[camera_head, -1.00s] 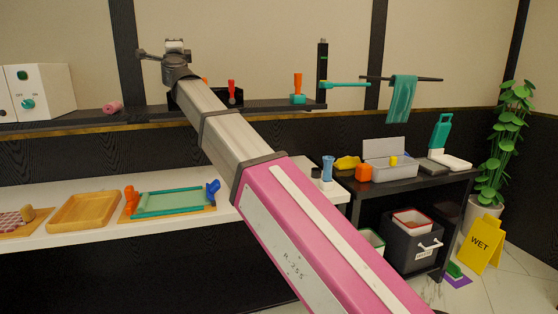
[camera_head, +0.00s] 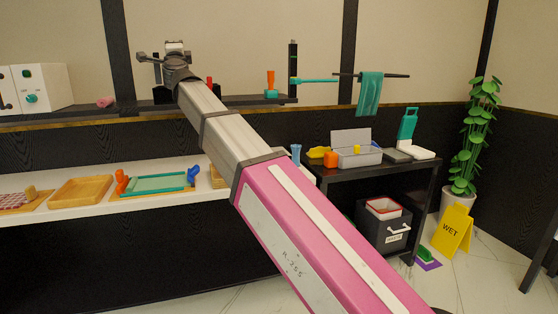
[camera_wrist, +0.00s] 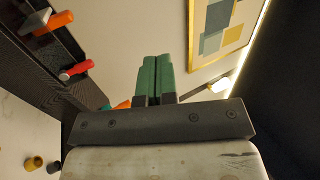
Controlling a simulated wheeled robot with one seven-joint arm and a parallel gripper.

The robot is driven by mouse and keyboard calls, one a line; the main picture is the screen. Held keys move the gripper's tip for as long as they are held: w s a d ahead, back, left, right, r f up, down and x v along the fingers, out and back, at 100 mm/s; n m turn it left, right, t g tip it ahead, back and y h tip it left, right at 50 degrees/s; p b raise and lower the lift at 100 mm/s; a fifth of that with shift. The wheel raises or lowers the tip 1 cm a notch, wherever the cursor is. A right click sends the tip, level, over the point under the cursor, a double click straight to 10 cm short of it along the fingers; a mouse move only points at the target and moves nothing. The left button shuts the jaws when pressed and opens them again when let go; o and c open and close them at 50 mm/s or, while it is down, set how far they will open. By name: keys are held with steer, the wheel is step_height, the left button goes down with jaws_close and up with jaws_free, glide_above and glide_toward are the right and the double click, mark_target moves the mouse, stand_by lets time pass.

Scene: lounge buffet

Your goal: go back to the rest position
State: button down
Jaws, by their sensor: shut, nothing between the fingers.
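My gripper (camera_wrist: 155,80) shows in the wrist view as two green fingers side by side, shut with nothing between them. In the head view the end of my arm is raised at the upper left, in front of the wall and above the dark shelf (camera_head: 237,101); the fingertips are hard to make out there. My pink and grey arm crosses the middle of the view and hides part of the counter and shelf.
A white counter (camera_head: 90,211) holds a wooden tray (camera_head: 82,191) and a green-rimmed tray (camera_head: 157,184). A dark side table (camera_head: 385,168) bears a grey box (camera_head: 358,157). A yellow wet-floor sign (camera_head: 452,232) and a plant (camera_head: 474,140) stand at the right. A teal towel (camera_head: 369,95) hangs from a bar.

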steer(key=w+d+f+n+g, duration=0.2)
steer(key=d+f+n+g, duration=0.45)
steer(key=f, duration=0.95)
steer(key=w+d+f+n+g, duration=0.1)
steer(key=w+d+f+n, duration=0.15)
steer(key=d+f, duration=1)
steer(key=w+d+f+n+g, duration=0.1)
steer(key=d+f+n+g, duration=0.35)
steer(key=f, duration=1.55)
steer(key=s+d+f+g+h, duration=0.2)
steer(key=s+d+f, duration=0.3)
steer(key=d+f, duration=0.35)
steer(key=s+d+f+g+h, duration=0.2)
steer(key=s+d+f+g, duration=0.15)
steer(key=d+f, duration=0.5)
steer(key=s+d+f+g+h, duration=0.3)
steer(key=s+d+f+g, duration=0.1)
steer(key=s+d+f, duration=0.7)
steer(key=s+d, duration=0.1)
steer(key=s, duration=0.2)
steer(key=shift+s+d+f, duration=0.15)
steer(key=shift+d+f, duration=0.1)
steer(key=shift+f, duration=0.1)
steer(key=shift+n+g, duration=0.25)
